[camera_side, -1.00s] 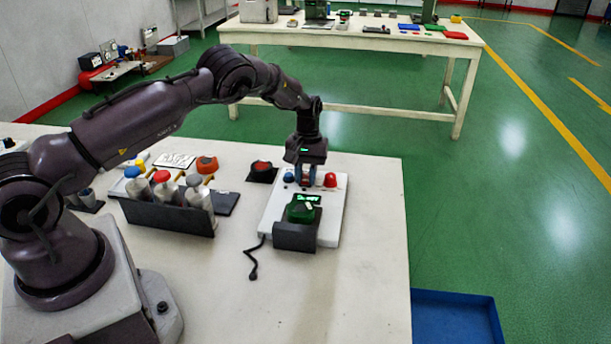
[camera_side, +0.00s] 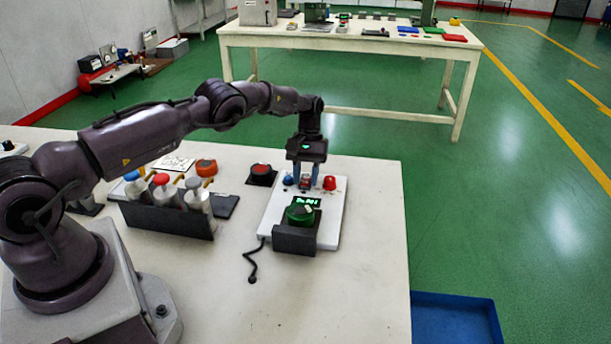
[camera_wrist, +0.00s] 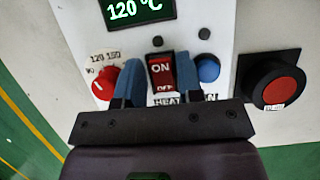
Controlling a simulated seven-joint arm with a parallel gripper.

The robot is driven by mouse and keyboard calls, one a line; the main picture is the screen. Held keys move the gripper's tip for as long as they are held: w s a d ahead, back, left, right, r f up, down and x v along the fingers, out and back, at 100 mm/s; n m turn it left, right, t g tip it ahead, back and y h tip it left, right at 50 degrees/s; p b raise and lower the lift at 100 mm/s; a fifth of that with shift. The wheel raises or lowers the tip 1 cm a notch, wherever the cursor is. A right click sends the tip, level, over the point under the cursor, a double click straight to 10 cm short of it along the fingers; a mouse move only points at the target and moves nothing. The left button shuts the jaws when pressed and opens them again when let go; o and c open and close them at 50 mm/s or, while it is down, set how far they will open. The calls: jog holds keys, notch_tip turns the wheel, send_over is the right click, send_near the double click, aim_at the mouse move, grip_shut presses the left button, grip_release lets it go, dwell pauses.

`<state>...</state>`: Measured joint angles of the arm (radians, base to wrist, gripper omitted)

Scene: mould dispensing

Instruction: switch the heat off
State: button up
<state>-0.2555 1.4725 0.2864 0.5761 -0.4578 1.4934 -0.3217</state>
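The heat switch (camera_wrist: 161,72) is a red rocker in a black frame, marked ON at its far end and OFF at its near end, above a partly hidden HEAT label. I cannot tell for sure which end is pressed. My gripper (camera_wrist: 158,66) has its two blue fingers apart, one on each side of the switch; contact is unclear. In the side view, my gripper (camera_side: 306,184) points down over the white panel (camera_side: 329,229), between the blue and red knobs. The panel display (camera_wrist: 137,8) reads 120 °C.
A red dial (camera_wrist: 103,83) lies left of the fingers and a blue knob (camera_wrist: 208,70) right. A red button (camera_wrist: 276,89) in a black housing is further right. A green cup (camera_side: 299,214) sits in a black holder in front; a bottle rack (camera_side: 168,220) stands left.

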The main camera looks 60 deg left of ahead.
aim_at(307, 178)
jog(key=shift+v, duration=2.4)
notch_tip(307, 178, up, 7)
jog(key=shift+r, duration=0.1)
